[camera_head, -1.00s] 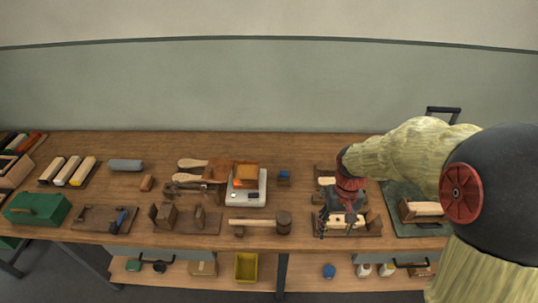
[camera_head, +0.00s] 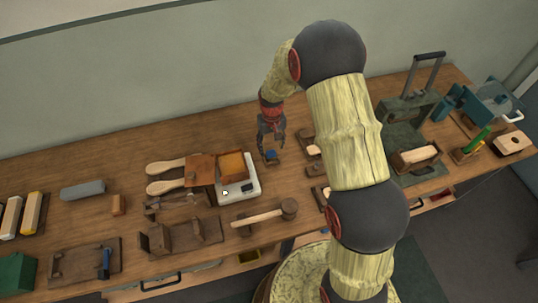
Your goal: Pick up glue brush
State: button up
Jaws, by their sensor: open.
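My gripper (camera_head: 271,147) points down, open and empty, over the back middle of the workbench. Right below its fingertips is a small blue item (camera_head: 270,155) on a brown wooden block. I cannot tell whether the fingers touch it. I cannot surely tell which thing is the glue brush. A green-handled tool (camera_head: 479,140) leans in a small wooden holder at the right end. A tool with a blue handle (camera_head: 106,263) lies on a wooden board at the left.
A white scale (camera_head: 246,190) bearing an orange tray stands left of my gripper. Two wooden paddles (camera_head: 168,165) and a mallet (camera_head: 262,217) lie nearby. My arm hides part of the bench right of the gripper. The back strip is clear.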

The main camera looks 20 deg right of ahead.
aim_at(271, 152)
jog(key=f+b, duration=0.1)
jog(key=f, duration=0.4)
jog(key=shift+w+f, duration=0.1)
jog(key=shift+w, duration=0.1)
jog(key=c, duration=0.4)
jog(key=c, duration=0.7)
jog(key=shift+c, duration=0.6)
